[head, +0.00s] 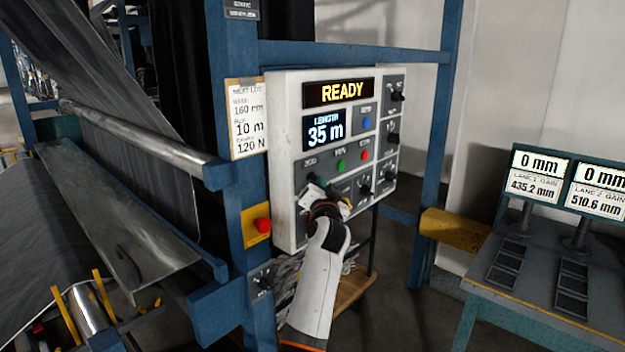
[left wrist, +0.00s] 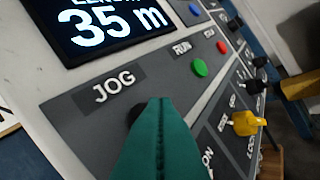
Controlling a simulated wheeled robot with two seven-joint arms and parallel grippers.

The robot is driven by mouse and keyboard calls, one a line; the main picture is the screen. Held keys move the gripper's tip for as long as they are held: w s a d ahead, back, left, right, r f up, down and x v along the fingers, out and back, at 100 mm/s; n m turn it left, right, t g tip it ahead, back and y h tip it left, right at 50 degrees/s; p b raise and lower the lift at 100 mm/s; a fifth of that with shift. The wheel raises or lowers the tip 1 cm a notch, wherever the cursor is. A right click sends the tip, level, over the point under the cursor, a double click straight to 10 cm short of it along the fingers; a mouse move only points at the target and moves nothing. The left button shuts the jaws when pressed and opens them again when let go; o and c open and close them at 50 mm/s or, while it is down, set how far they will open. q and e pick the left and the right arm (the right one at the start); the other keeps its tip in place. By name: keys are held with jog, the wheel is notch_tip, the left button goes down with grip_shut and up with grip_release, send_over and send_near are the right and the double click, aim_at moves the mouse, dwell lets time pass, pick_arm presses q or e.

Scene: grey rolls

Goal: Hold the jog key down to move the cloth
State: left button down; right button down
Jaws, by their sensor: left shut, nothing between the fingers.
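The white control panel (head: 285,165) is on the blue frame; its displays (head: 338,93) read READY and LENGTH 35 m. In the left wrist view the black jog key (left wrist: 134,114) sits below the JOG label (left wrist: 100,93), largely hidden behind my fingers. My left gripper (head: 318,186) is shut and empty, its green fingertips (left wrist: 158,102) over the key. I cannot tell whether they touch or press it. The grey cloth (head: 35,225) runs over rollers at the left. My right gripper is not in view.
Green run (left wrist: 200,68) and red stop (left wrist: 222,47) buttons lie right of the jog key. A yellow switch (left wrist: 248,123) and black knobs are farther right. A red emergency button (head: 263,225) is left of my forearm. A bench (head: 545,270) with displays stands at right.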

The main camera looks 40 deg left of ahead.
pick_arm(q)
jog(key=shift+a, duration=0.1)
dwell(0.4)
jog(key=shift+a, duration=0.35)
jog(key=shift+a, duration=0.5)
dwell(2.5)
jog(key=shift+d, duration=0.15)
dwell(3.2)
jog(key=shift+d, duration=0.7)
jog(key=shift+d, duration=0.15)
